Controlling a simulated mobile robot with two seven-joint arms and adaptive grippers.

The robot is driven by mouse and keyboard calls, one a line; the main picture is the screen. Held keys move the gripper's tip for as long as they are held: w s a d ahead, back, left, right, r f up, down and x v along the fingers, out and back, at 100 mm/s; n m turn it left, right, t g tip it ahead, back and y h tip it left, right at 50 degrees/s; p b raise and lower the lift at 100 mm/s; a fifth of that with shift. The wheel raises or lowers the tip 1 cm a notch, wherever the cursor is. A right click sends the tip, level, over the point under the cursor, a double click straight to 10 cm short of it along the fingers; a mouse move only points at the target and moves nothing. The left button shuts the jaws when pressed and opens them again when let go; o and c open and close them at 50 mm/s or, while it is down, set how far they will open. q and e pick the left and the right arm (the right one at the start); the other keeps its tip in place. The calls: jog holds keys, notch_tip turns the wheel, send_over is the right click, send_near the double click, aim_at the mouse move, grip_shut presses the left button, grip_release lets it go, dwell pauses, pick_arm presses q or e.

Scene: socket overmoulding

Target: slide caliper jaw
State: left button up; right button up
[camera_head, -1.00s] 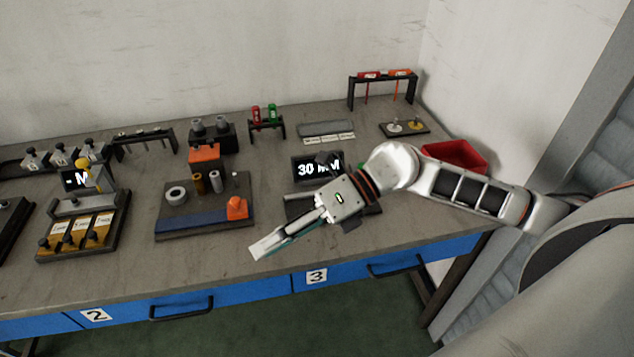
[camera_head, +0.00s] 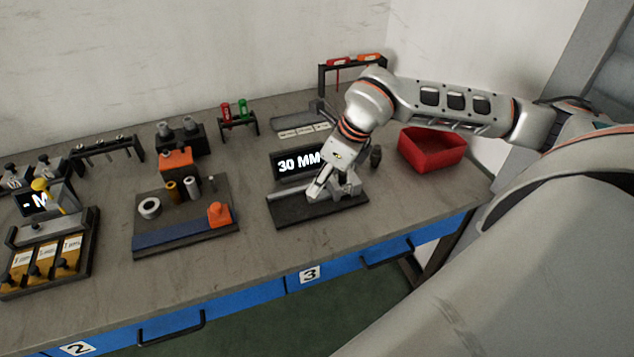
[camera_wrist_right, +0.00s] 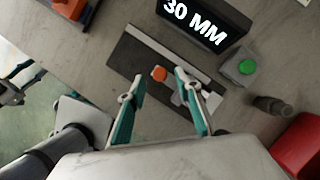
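The caliper is a dark base (camera_head: 292,212) on the bench with a grey rail, below a black display (camera_head: 290,163) reading "30 MM". In the right wrist view, the base (camera_wrist_right: 125,58) carries an orange knob (camera_wrist_right: 159,74) beside the rail. My right gripper (camera_head: 336,190) is over the caliper, pointing down. In the wrist view, its teal-edged fingers (camera_wrist_right: 160,84) are apart, with the orange knob between them. I cannot tell whether they touch it. Part of what looks like my left gripper (camera_wrist_right: 14,88) shows at the wrist view's left edge; its opening is unclear.
A green button (camera_wrist_right: 246,67) sits beside the display, near a dark upright knob (camera_wrist_right: 272,106). A red bin (camera_head: 432,150) stands to the right. A fixture board with an orange block (camera_head: 219,213) lies to the left. Bare bench separates it from the caliper.

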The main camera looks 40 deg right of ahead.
jog(key=shift+x, duration=1)
grip_shut()
